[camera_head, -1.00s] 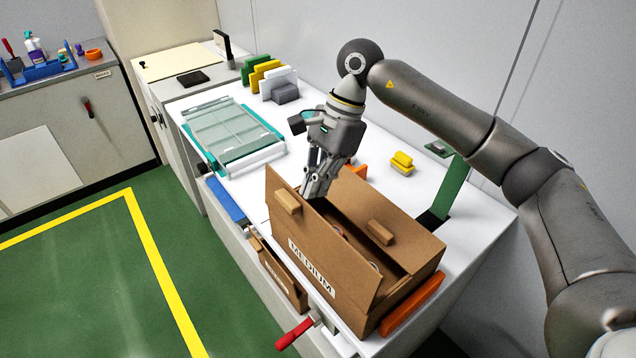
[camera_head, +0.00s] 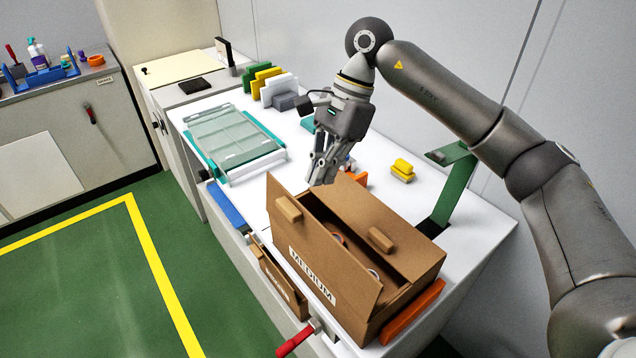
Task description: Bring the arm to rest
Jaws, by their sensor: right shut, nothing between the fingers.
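My right gripper (camera_head: 322,178) is above the white workbench, just over the far left corner of a brown box. It points down and is shut, with nothing held. My right arm (camera_head: 440,92) comes in from the right and bends down at the wrist. My left gripper is not in view.
A glass-topped teal tray (camera_head: 232,140) lies on the bench (camera_head: 462,232). Coloured blocks (camera_head: 268,84) stand behind it. Yellow blocks (camera_head: 402,170) and a green bracket (camera_head: 455,195) are right of the gripper. A red-handled clamp (camera_head: 296,340) juts from the front edge. Green floor is clear at left.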

